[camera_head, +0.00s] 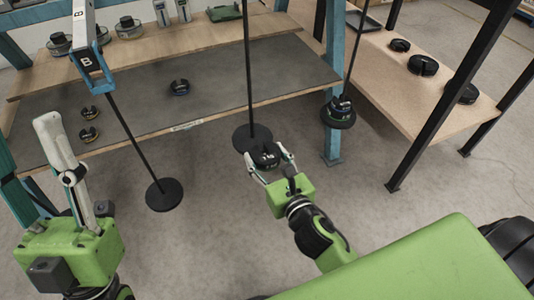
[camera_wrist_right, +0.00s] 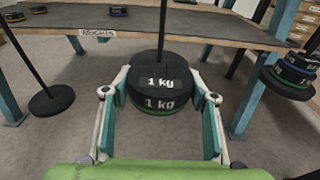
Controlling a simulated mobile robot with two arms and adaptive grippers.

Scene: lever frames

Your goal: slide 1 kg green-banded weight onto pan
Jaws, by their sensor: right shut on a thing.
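The 1 kg green-banded weight (camera_head: 266,157) is a black disc held between the fingertips of my right gripper (camera_head: 269,161). In the right wrist view, the weight (camera_wrist_right: 158,98) shows "1 kg" on its top and side, with a green band low on its rim. My right gripper (camera_wrist_right: 164,100) is shut on it. The round black pan (camera_head: 252,135) hangs on a thin rod directly behind the weight, which overlaps its near edge. I cannot tell whether the weight rests on the pan. My left gripper (camera_head: 38,140) is open and empty at the left.
Another hanging pan (camera_head: 165,195) is empty at the left. A stack of weights (camera_head: 338,112) hangs at the right, beside a blue post (camera_head: 333,145). Loose weights lie on the grey-topped bench (camera_head: 225,85) and on the wooden right shelf (camera_head: 385,75). The floor between is clear.

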